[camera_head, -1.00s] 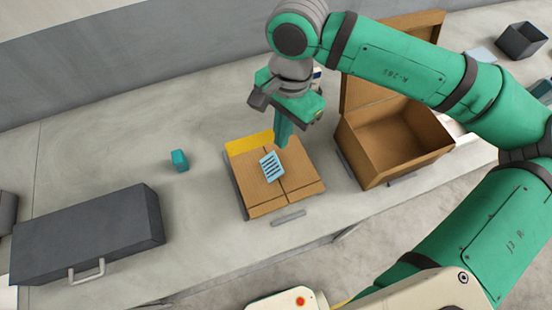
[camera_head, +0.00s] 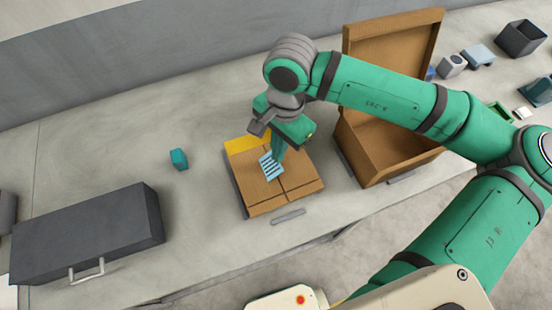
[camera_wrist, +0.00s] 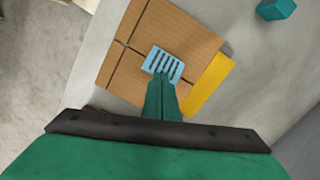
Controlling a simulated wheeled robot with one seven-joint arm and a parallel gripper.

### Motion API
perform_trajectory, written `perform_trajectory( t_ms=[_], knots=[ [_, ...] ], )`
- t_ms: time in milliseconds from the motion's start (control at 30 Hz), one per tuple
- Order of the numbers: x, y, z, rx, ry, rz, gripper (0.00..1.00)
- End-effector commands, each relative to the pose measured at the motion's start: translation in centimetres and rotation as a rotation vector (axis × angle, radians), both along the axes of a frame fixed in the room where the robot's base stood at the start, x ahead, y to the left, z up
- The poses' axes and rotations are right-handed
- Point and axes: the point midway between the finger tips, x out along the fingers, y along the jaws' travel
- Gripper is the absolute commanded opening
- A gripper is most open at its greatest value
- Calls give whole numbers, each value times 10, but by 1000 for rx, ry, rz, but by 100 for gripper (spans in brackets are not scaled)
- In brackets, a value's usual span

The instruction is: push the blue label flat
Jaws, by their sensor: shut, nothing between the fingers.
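The blue label (camera_head: 270,168) with dark stripes lies on top of a closed cardboard box (camera_head: 259,200). It also shows in the wrist view (camera_wrist: 162,63), just beyond my fingertips. My gripper (camera_head: 277,158) is shut and empty, pointing down over the box at the label's upper right edge in the head view. In the wrist view the shut fingers (camera_wrist: 161,82) overlap the label's near edge. Whether they touch it or hover just above, I cannot tell. The part of the label under the fingertips is hidden.
A yellow strip (camera_head: 247,144) runs along the box's far edge. A small teal block (camera_head: 179,159) sits on the grey bench.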

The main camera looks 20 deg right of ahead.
Motion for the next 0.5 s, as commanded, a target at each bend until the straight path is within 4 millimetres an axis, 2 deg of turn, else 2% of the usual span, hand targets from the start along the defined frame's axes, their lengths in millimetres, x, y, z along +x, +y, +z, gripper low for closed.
perform_trajectory(
  t_ms=[500],
  knots=[
    [0, 0, -7, 1, 0, 0, 0]
  ],
)
